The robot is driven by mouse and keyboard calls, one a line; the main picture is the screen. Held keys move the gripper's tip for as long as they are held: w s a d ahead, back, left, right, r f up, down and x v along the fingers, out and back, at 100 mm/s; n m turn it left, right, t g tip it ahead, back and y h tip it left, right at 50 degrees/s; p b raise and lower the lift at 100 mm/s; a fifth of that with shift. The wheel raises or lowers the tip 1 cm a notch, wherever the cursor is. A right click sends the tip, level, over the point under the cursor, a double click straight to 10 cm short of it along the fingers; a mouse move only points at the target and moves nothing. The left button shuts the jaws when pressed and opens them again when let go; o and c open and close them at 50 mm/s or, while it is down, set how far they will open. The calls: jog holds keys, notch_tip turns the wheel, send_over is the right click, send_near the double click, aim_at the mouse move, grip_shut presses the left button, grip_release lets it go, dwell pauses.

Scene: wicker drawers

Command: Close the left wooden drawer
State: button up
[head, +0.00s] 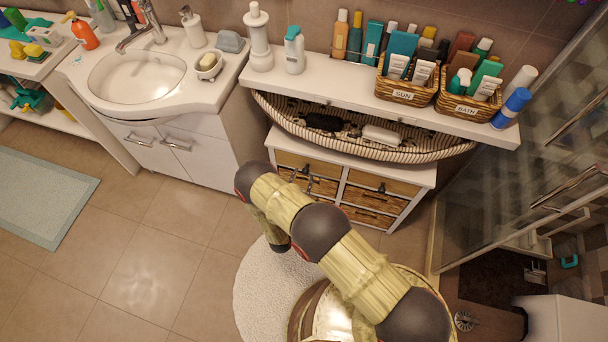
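A white cabinet (420,172) stands below the shelf, with light wooden drawers on top and wicker drawers under them. The left wooden drawer (318,169) is at its upper left; how far out it stands is hard to tell from above. The right wooden drawer (400,187) has a dark knob. My arm reaches up from the lower right and bends back down in front of the cabinet. Dark slender parts that look like the fingers of my gripper (302,181) show before the left drawers. The rest of the gripper is hidden behind my arm, and its opening is unclear.
A striped long basket (440,155) sits on the cabinet, under a white shelf (335,83) full of bottles. A sink unit (208,155) stands left, a glass shower enclosure (530,170) right.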

jog(key=v, duration=0.9)
jog(key=shift+s+d, duration=0.2)
jog(key=shift+s, duration=0.1)
jog(key=shift+r, duration=0.1)
